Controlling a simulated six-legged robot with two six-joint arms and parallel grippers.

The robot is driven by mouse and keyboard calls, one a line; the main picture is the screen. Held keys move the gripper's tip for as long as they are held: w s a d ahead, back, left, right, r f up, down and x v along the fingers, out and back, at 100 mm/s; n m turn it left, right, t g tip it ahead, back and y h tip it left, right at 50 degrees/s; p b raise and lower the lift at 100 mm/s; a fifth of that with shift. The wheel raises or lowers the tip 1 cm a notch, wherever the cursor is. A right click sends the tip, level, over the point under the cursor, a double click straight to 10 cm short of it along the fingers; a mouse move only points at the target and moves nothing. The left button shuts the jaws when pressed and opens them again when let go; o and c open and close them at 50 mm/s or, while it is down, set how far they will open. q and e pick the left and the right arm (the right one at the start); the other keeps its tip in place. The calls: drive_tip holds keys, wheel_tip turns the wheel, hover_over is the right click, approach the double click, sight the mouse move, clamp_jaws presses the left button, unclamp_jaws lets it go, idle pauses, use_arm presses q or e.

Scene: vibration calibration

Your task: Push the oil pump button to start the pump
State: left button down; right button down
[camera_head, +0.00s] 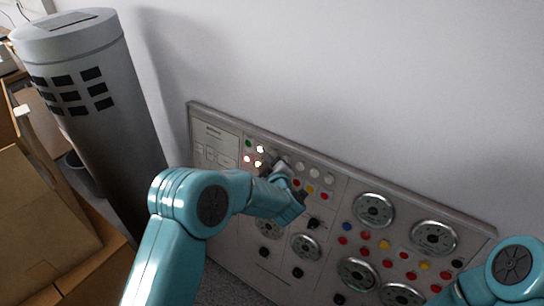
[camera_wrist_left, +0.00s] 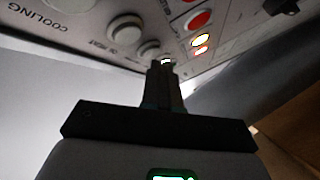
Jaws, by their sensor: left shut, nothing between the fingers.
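The control panel (camera_head: 330,215) stands upright against the wall, with rows of coloured buttons and dials. My left gripper (camera_head: 268,166) is shut and empty, with its tips at the upper row of buttons. Several white round buttons (camera_wrist_left: 125,28) lie to the left of the fingertips, one near the label "COOLING". I cannot read which one is the oil pump button. My right gripper is not in view.
A tall grey cylinder (camera_head: 90,110) with dark openings stands left of the panel. Cardboard boxes (camera_head: 40,210) are at the far left. Large dials (camera_head: 374,210) fill the panel's right half.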

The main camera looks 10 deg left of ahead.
use_arm(q)
drive_tip(key=shift+w+d, duration=0.1)
drive_tip(key=shift+w, duration=0.25)
idle(0.7)
idle(0.4)
drive_tip(key=shift+s+a+r, duration=0.1)
drive_tip(key=shift+s+a, duration=0.15)
drive_tip(key=shift+s, duration=0.45)
drive_tip(key=s, duration=0.1)
drive_tip(key=s+a, duration=0.1)
drive_tip(key=s, duration=0.1)
drive_tip(key=s+r, duration=0.1)
drive_tip(key=shift+s+a+b, duration=0.35)
drive_tip(key=shift+b, duration=0.05)
idle(0.3)
